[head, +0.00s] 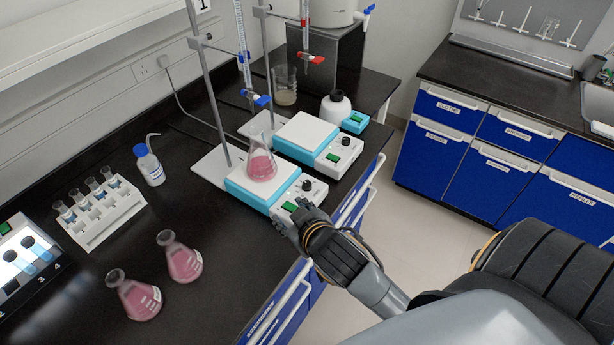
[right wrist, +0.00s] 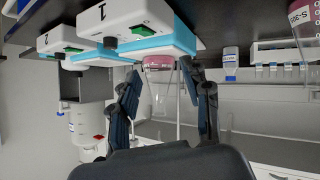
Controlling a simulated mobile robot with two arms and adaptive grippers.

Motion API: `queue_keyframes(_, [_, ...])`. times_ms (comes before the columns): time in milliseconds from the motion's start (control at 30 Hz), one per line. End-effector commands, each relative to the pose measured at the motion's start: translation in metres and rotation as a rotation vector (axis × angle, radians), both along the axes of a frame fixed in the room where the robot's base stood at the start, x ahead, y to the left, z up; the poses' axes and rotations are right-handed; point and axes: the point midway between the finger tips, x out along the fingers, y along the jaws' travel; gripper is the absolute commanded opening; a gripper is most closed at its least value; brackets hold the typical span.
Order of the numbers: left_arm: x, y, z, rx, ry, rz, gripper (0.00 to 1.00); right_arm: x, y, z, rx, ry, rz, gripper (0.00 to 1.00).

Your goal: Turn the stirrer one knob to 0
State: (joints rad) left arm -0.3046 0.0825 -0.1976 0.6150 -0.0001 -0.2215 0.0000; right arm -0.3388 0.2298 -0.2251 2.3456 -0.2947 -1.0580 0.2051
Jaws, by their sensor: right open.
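Stirrer one (head: 262,192) is the nearer white and light-blue hotplate stirrer, with a flask of pink liquid (head: 262,165) on its plate. Its black knob (head: 307,185) is on the front panel beside a green display (head: 289,206). In the right wrist view, which is upside down, the stirrer marked 1 (right wrist: 135,18) shows its knob (right wrist: 110,42) left of the fingers. My right gripper (head: 292,212) is open and empty in front of the panel, close to the display and apart from the knob; its spread fingers show in the right wrist view (right wrist: 161,72). My left gripper is not in view.
Stirrer two (head: 305,138) stands behind, with its own knob (head: 345,141). Two flasks of pink liquid (head: 180,258) and a tube rack (head: 102,215) stand on the black bench at left. Burette stands (head: 208,80) rise behind the stirrers. Open floor lies right of the bench.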

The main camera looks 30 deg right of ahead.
Motion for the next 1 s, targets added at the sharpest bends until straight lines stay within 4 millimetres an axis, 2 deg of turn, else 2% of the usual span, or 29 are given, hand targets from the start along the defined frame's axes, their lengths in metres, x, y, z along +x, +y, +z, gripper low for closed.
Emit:
queue_keyframes(33, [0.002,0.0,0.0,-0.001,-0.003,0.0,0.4,0.018,0.002,0.017,-0.017,-0.088,0.016,0.48])
queue_keyframes(100, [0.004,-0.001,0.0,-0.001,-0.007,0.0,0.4,0.041,0.007,0.043,-0.038,-0.212,0.045,0.48])
queue_keyframes(167, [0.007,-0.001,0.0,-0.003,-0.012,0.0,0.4,0.059,0.015,0.067,-0.058,-0.326,0.082,0.48])
queue_keyframes(267, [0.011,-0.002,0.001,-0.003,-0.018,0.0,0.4,0.086,0.035,0.116,-0.099,-0.541,0.176,0.48])
queue_keyframes(367, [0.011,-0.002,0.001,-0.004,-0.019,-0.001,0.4,0.104,0.07,0.171,-0.157,-0.786,0.34,0.48])
queue_keyframes(400, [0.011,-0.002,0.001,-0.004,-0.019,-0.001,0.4,0.106,0.088,0.192,-0.186,-0.883,0.432,0.48])
queue_keyframes(500, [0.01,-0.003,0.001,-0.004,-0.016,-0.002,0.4,0.1,0.137,0.224,-0.272,-1.073,0.703,0.48])
queue_keyframes(533, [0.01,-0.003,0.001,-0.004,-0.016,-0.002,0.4,0.096,0.151,0.228,-0.3,-1.114,0.794,0.48])
queue_keyframes(633, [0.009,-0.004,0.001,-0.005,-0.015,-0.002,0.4,0.082,0.19,0.221,-0.411,-1.173,1.118,0.48])
queue_keyframes(700, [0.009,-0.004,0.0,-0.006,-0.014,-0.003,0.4,0.074,0.203,0.2,-0.504,-1.141,1.35,0.48])
queue_keyframes(767, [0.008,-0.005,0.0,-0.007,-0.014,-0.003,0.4,0.071,0.204,0.175,-0.588,-1.061,1.544,0.48])
queue_keyframes(867, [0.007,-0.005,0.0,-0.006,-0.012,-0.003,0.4,0.075,0.178,0.128,-0.731,-0.819,1.824,0.48])
queue_keyframes(900, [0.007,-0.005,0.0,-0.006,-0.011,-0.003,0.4,0.08,0.158,0.11,-0.787,-0.685,1.913,0.48])
queue_keyframes(967, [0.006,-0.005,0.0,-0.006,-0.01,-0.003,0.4,0.087,0.12,0.089,-0.862,-0.46,2.012,0.48])
queue_keyframes(1000, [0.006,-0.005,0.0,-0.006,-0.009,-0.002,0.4,0.092,0.092,0.079,-0.904,-0.306,2.052,0.48])
